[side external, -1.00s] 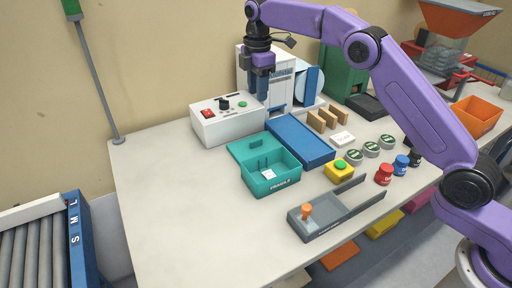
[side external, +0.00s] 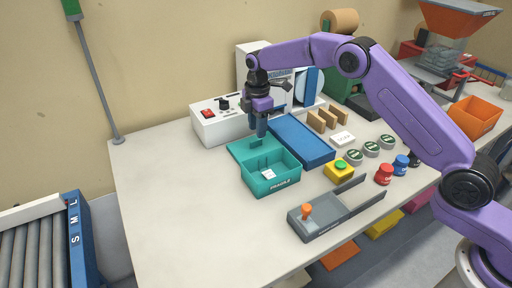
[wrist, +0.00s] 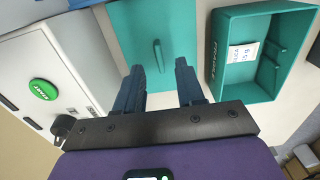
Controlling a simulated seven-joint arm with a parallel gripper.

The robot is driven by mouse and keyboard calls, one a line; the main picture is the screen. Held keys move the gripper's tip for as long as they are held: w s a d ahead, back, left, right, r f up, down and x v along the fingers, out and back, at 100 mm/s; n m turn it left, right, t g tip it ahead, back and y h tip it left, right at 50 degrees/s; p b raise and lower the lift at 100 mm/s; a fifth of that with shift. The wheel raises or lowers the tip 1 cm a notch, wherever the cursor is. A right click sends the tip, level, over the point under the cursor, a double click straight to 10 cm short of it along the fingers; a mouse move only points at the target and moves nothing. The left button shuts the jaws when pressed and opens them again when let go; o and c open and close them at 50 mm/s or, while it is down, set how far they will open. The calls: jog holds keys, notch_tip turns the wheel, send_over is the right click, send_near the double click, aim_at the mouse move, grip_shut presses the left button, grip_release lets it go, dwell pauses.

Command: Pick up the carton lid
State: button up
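The carton lid (side external: 240,150) is a flat teal panel with a small raised handle, lying on the table just behind the open teal carton (side external: 271,189) marked "FRAGILE". In the wrist view the lid (wrist: 138,32) shows its upright handle tab near the middle, and the carton (wrist: 228,78) is to its right. My gripper (side external: 259,136) points down over the lid, close to its handle. In the wrist view my gripper (wrist: 160,78) has its two blue fingers apart, with the handle beyond the gap between the tips. Nothing is between the fingers.
A white control box (side external: 222,118) with a red switch and green button stands behind the lid. A blue tray (side external: 301,140) lies right of it. A yellow block with a green button (side external: 340,168) and a grey fixture (side external: 325,214) are nearer. The table's left side is clear.

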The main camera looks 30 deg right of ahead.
aim_at(256, 145)
jog(key=f, duration=0.5)
jog(key=shift+a, duration=0.2)
grip_shut()
